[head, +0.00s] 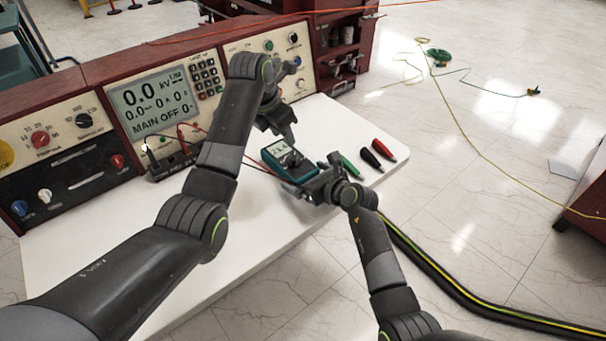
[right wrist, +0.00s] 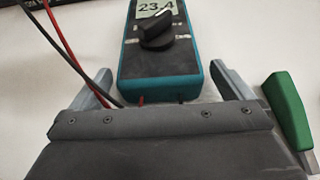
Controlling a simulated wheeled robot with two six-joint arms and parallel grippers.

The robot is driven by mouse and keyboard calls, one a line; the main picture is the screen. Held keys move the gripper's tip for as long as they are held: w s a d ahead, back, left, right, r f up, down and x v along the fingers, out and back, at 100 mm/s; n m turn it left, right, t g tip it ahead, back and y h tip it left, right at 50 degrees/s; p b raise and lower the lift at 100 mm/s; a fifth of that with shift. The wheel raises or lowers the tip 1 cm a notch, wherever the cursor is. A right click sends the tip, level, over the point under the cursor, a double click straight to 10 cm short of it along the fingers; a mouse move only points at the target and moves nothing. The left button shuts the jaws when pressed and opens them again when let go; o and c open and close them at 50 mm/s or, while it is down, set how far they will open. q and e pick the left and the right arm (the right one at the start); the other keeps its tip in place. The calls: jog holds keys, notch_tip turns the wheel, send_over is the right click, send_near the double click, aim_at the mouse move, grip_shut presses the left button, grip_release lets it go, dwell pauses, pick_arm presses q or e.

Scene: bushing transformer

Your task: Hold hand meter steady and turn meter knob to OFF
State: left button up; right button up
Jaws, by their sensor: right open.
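The hand meter (head: 271,156), teal-edged with a dark face, lies on the white table. In the right wrist view the meter (right wrist: 182,72) reads 23.4. Its black knob (right wrist: 157,30) sits below the display, its pointer tilted; the knob (head: 293,159) also shows in the head view. My right gripper (right wrist: 165,85) is open, its fingers apart on either side of the meter's lower end. It also shows in the head view (head: 312,187). My left gripper (head: 289,143) points down just above the meter's far side; its jaw opening is unclear. Knob markings are too small to read.
Green (head: 344,165), black (head: 371,159) and red (head: 384,150) probes lie right of the meter. Red and black leads (right wrist: 66,50) run beside it. The instrument console (head: 150,105) stands behind, its screen reading 0.0 kV.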

jog(key=shift+x, duration=1)
